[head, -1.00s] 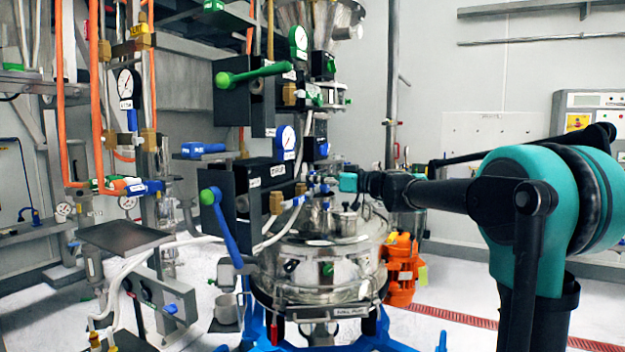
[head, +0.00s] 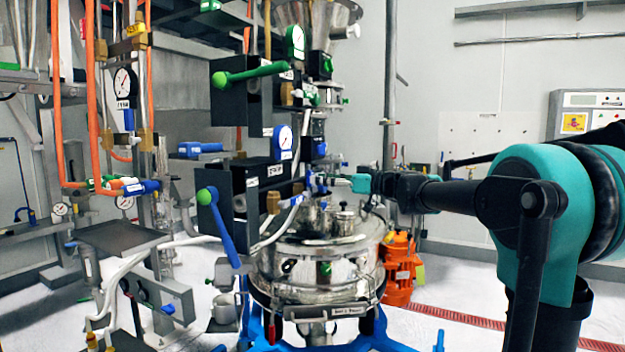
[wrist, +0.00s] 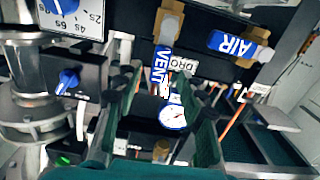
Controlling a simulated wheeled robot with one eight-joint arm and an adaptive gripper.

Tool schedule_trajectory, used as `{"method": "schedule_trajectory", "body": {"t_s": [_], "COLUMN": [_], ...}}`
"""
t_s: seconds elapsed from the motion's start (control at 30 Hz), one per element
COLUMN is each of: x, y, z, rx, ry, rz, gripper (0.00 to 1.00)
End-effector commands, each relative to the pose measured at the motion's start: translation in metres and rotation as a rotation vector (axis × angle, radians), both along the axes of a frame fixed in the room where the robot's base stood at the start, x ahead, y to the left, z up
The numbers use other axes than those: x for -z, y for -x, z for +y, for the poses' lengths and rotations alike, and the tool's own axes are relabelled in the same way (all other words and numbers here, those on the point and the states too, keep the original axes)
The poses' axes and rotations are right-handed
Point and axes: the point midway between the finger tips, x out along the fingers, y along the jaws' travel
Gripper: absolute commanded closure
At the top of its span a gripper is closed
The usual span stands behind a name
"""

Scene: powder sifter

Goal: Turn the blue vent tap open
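The blue vent tap has a blue handle lettered VENT (wrist: 163,66) on a brass fitting, at the upper middle of the wrist view. My gripper (wrist: 161,82) is open, with one green finger on each side of the VENT handle in that view. I see no clear contact, and the depth between fingertips and handle cannot be told. In the head view my gripper (head: 336,181) reaches in from the right, above the steel vessel. A small blue part (head: 311,183) shows just left of its tips. The tap's lettering cannot be read there.
A similar blue handle lettered AIR (wrist: 238,45) is close by on the right in the wrist view. A gauge (wrist: 172,117) shows between the fingers. The steel vessel (head: 320,262) stands below my gripper.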

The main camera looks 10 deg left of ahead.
Motion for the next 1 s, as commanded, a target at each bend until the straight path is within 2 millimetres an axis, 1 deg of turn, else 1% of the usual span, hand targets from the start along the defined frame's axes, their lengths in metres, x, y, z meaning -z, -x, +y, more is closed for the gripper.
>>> {"method": "schedule_trajectory", "body": {"t_s": [0.03, 0.2, 0.3, 0.4, 0.57, 0.87, 0.93, 0.97, 1.0], "x": [0.000, 0.000, 0.000, 0.000, 0.000, 0.002, 0.010, 0.017, 0.030], "y": [0.003, 0.014, 0.020, 0.023, 0.026, 0.026, 0.030, 0.033, 0.038], "z": [-0.012, -0.043, -0.056, -0.065, -0.071, -0.071, -0.070, -0.070, -0.069], "rx": [0.005, 0.004, 0.003, 0.001, 0.001, 0.000, 0.000, 0.002, 0.004], "ry": [0.000, 0.000, 0.000, 0.000, 0.000, 0.003, 0.015, 0.029, 0.049], "rz": [0.000, 0.000, 0.000, 0.000, 0.000, 0.003, 0.025, 0.041, 0.073], "gripper": [0.60, 0.60, 0.60, 0.60, 0.60, 0.60, 0.60, 0.60, 0.60]}}
